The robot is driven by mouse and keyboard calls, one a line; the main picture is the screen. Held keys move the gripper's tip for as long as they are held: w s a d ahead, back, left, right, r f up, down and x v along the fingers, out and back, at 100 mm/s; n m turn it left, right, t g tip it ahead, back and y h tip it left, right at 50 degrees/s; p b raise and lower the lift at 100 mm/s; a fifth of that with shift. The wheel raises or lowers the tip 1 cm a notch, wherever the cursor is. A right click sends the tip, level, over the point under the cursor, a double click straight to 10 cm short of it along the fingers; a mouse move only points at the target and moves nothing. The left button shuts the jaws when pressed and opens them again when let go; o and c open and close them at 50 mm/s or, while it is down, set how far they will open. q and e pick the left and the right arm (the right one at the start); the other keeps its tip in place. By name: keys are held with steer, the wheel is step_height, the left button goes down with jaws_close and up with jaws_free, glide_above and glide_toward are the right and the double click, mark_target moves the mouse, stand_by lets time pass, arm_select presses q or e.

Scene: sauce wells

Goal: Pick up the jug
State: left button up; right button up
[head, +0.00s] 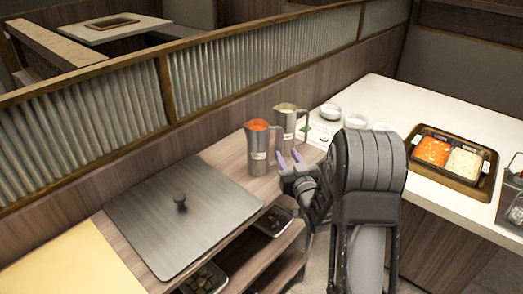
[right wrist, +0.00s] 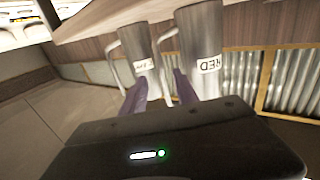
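Two steel jugs with labels stand on the wooden counter. The red-sauce jug (head: 258,150) has orange-red sauce at its top; the other jug (head: 286,126) has pale contents and stands behind it to the right. My right gripper (head: 289,158) is just in front, its two purple fingers apart. In the right wrist view, which is upside down, the jug labelled RED (right wrist: 203,45) is at the right and the pale jug (right wrist: 138,52) at the left. The red jug's handle appears between the spread fingers (right wrist: 160,90); contact cannot be told. My left gripper is not in view.
A steel lid with a knob (head: 175,215) lies on the counter, left of the jugs. A ribbed glass partition (head: 225,70) runs behind. The white table (head: 400,105) at right holds small bowls and a two-part sauce pan (head: 480,190). Shelves with trays lie below the counter.

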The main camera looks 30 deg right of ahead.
mark_target(282, 148)
steer(key=shift+w+r, duration=0.1)
steer(key=shift+w, duration=0.05)
steer(key=p+x, duration=0.2)
steer(key=x, duration=0.2)
steer(key=shift+w+a, duration=0.1)
steer(key=shift+w, duration=0.35)
jaws_close()
stand_by(0.4)
stand_by(1.0)
steer(key=shift+r, duration=0.15)
